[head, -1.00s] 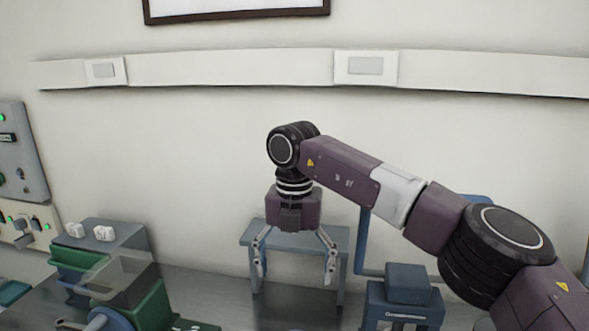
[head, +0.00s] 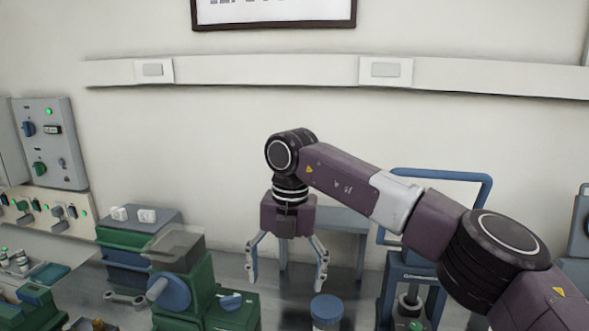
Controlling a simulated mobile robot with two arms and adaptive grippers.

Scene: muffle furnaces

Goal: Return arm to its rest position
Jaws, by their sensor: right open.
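My right arm comes in from the lower right of the head view, and its gripper (head: 287,285) hangs pointing down near the middle. Its two fingers are spread apart with nothing between them. The gripper is in front of a small grey-blue stand (head: 345,222) by the wall and partly hides it. My left gripper does not show.
A green machine with a blue wheel (head: 173,290) stands left of the gripper. A blue-lidded jar (head: 326,308) is just below right. A blue-framed device (head: 408,285) is at the right, partly behind my arm. Control panels (head: 50,140) are on the left wall.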

